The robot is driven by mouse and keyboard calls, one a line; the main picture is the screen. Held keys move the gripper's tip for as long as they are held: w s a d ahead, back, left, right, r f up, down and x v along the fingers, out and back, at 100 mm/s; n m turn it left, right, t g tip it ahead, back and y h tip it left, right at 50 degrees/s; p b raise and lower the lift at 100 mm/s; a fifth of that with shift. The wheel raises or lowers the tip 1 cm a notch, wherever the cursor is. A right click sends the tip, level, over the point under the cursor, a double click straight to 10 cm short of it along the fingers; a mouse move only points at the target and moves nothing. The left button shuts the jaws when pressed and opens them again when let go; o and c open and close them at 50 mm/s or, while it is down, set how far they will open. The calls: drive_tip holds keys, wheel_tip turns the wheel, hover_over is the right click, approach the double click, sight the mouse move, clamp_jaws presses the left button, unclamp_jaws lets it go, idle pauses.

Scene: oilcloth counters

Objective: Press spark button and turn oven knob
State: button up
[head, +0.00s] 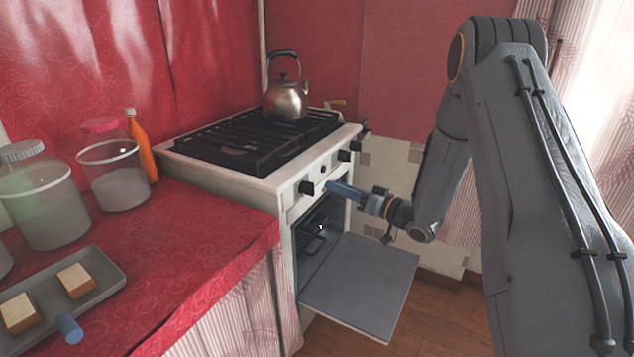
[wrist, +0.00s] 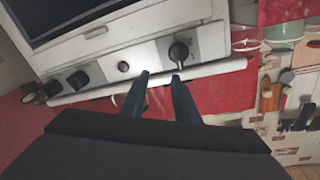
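The oven's front panel (head: 333,167) carries a black knob (head: 306,187) at its near left end, a small dark round button (head: 322,170) beside it, and two more black knobs farther right. My gripper (head: 333,186) is in front of the panel near the left knob and button. In the wrist view the panel looks upside down, and my gripper (wrist: 159,77) is open and empty, its two blue fingers apart. The single knob (wrist: 179,50) lies just beyond one fingertip, and the button (wrist: 123,67) lies past the other. I cannot tell whether a finger touches the panel.
The oven door (head: 360,285) hangs open below my gripper, with a rack inside. A kettle (head: 286,98) stands on the grate. The red counter (head: 200,235) at left holds jars, an orange bottle (head: 142,146) and a grey tray (head: 103,292) with blocks. Floor is free at right.

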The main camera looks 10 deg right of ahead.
sight(314, 187)
drive_tip(key=shift+w+a+f+n+g+y+p, duration=0.1)
drive_tip(key=shift+w+a+n+g+y+p, duration=0.2)
drive_tip(key=shift+a+n, duration=0.85)
drive_tip(key=shift+w+a+n+g+y+p, duration=0.2)
drive_tip(key=shift+a+n+g, duration=0.3)
drive_tip(key=shift+a+n, duration=0.55)
drive_tip(key=shift+w+a+f+n+g+y+p, duration=0.15)
drive_tip(key=shift+a+n+g+y+p, duration=0.2)
drive_tip(key=shift+a+n, duration=0.8)
drive_tip(key=shift+d+r, duration=0.1)
clamp_jaws()
